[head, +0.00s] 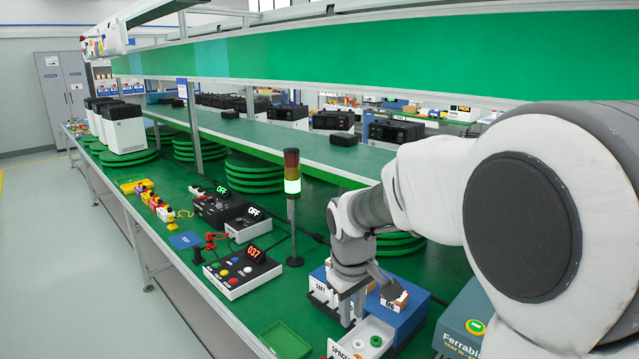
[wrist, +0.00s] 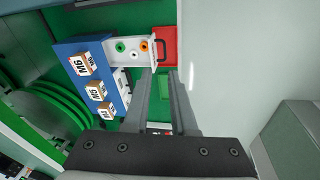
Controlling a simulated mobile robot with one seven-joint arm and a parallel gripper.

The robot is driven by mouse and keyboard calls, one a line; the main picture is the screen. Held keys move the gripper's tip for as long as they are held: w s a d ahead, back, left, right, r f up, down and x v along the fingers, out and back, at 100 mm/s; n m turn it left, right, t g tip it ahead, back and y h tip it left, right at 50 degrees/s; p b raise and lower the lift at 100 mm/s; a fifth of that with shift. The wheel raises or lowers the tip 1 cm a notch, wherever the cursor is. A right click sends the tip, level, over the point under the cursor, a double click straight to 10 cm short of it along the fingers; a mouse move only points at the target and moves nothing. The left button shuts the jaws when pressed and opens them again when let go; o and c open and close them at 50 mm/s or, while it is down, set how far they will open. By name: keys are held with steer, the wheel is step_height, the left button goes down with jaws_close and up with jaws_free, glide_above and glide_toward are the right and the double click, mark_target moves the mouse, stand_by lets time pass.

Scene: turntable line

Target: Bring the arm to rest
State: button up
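My gripper (head: 351,314) points down over the front of the workbench (head: 215,261), beside a blue cabinet (head: 407,318). In the wrist view its two fingers (wrist: 158,76) stand apart with nothing visible between them. A white drawer labelled SPACERS (head: 372,332) is pulled out of the cabinet, close to the fingers. The drawer also shows in the wrist view (wrist: 117,60), with green, white and orange round parts in it. Whether the fingers touch the drawer cannot be told. My arm reaches in from the right and hides part of the bench.
A green tray (head: 285,341) and a red tray (wrist: 165,47) lie nearby. The aisle floor (head: 60,270) is clear.

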steer(key=s+d+r+m+t, duration=0.1)
steer(key=s+d+r+m, duration=0.1)
steer(key=s, duration=0.5)
steer(key=s+d+r+m+t, duration=0.1)
steer(key=s+d+r+m, duration=0.1)
steer(key=s, duration=0.5)
steer(key=s+d+r+m+t, duration=0.1)
steer(key=s+d+r+m, duration=0.2)
steer(key=s, duration=0.4)
step_height(320, 180, up, 2)
steer(key=shift+s+d+y, duration=0.2)
steer(key=shift+d+y, duration=0.1)
steer(key=shift+d, duration=0.15)
